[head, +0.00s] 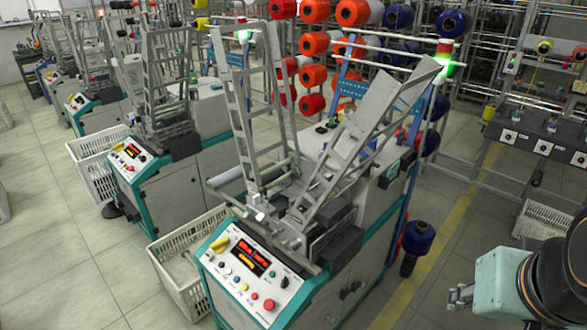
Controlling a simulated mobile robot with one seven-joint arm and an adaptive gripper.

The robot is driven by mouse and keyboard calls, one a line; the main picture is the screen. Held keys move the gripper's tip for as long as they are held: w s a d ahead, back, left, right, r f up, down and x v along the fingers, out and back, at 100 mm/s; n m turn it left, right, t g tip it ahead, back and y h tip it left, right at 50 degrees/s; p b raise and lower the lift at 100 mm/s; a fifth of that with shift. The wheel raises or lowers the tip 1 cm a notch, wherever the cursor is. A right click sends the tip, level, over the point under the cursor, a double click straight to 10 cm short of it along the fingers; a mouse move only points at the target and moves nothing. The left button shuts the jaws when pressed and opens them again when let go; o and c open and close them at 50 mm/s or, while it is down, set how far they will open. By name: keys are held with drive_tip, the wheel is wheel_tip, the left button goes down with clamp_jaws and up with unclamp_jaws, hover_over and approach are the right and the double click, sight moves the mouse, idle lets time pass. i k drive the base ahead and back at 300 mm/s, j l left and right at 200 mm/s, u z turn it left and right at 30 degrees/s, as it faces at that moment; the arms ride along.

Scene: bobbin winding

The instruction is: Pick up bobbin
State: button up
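Several bobbins are in view, and I cannot tell which one the task means. Orange bobbins (314,42) and dark blue bobbins (454,23) hang on the rack behind the nearest winding machine. One dark blue bobbin (418,238) sits low at that machine's right side, above a dark cylinder. Whether the fingers are open or shut is too small to tell.
The winding machine (208,281) with a control panel and tall ladder-like frames (360,140) fills the middle. White crates stand beside it (186,245) and at the right (540,222). A control bench (540,140) is at the right. Floor with a yellow stripe (400,300) lies open between.

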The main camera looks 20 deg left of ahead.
sight(185, 253)
drive_tip(key=u, duration=1.8)
drive_tip(key=i+z, duration=0.1)
drive_tip(key=z, duration=0.35)
drive_tip(key=j+z, duration=0.15)
drive_tip(key=z, duration=0.3)
drive_tip(key=i+j+z, duration=0.15)
drive_tip(key=z, duration=0.3)
drive_tip(key=i+j+z, duration=0.15)
drive_tip(key=j+z, duration=0.25)
drive_tip(key=j, duration=0.3)
drive_tip(key=j+z, duration=0.4)
drive_tip(key=j, duration=0.35)
drive_tip(key=j+z, duration=0.3)
drive_tip(key=j, duration=1.3)
